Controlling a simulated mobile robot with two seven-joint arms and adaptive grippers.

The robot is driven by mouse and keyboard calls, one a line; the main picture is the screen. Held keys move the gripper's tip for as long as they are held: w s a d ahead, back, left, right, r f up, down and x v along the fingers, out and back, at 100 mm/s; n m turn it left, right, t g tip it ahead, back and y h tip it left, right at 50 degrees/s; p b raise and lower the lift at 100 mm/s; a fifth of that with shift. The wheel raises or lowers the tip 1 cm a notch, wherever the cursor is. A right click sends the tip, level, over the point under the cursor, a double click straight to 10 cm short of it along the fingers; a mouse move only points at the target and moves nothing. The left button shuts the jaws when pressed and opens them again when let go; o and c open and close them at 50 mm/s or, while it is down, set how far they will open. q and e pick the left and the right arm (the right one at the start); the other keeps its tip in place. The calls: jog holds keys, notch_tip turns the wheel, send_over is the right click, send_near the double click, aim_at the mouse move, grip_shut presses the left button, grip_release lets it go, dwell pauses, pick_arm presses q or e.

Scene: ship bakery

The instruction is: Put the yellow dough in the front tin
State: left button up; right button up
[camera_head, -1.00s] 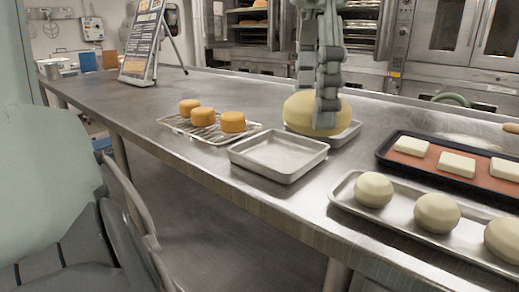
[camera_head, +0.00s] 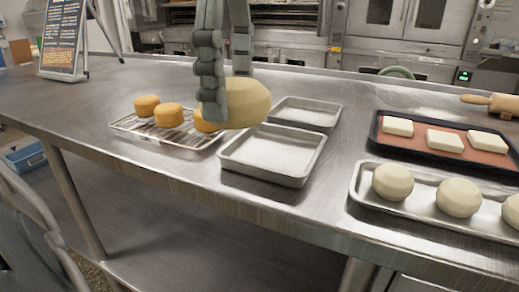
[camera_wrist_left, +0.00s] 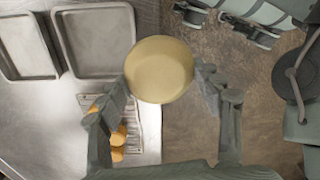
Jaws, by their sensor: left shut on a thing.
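My left gripper (camera_head: 224,95) is shut on the yellow dough (camera_head: 247,102), a big pale-yellow round, and holds it above the counter. In the head view the dough is up and left of the front tin (camera_head: 229,172) and hides part of the cooling rack. The front tin is a shallow grey tray, empty, near the counter's front edge. The back tin (camera_head: 306,113) is behind it and empty. In the left wrist view the dough (camera_wrist_left: 159,69) is between both fingers, beside the front tin (camera_wrist_left: 95,40). My right gripper seems partly visible at that view's top; its jaws are unclear.
A cooling rack (camera_head: 135,127) with orange cakes is left of the front tin. At the right are a tray of round doughs (camera_head: 425,207), a dark tray (camera_head: 377,142) with pale slabs and a rolling pin (camera_head: 490,103).

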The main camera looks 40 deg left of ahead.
pick_arm(q)
jog(key=shift+w+f, duration=0.15)
jog(key=shift+w, duration=0.1)
jog(key=w+f, duration=0.2)
jog(key=w, duration=0.1)
jog(key=w+a+f, duration=0.1)
jog(key=w+f, duration=0.1)
jog(key=w, duration=0.2)
jog(key=w+a+f+p, duration=0.1)
jog(key=w+f, duration=0.1)
jog(key=w, duration=0.1)
jog(key=shift+w+a+f, duration=0.15)
jog(key=shift+w+f, duration=0.05)
jog(key=shift+w, duration=0.05)
jog(key=shift+w+f, duration=0.2)
jog(key=shift+f, duration=0.05)
notch_tip(320, 180, down, 3)
jog(key=shift+f, duration=0.4)
pick_arm(e)
jog(key=f, duration=0.1)
jog(key=s+f, duration=0.1)
jog(key=f, duration=0.1)
jog(key=s+f, duration=0.1)
jog(key=shift+s+d+f, duration=0.1)
jog(key=shift+f, duration=0.05)
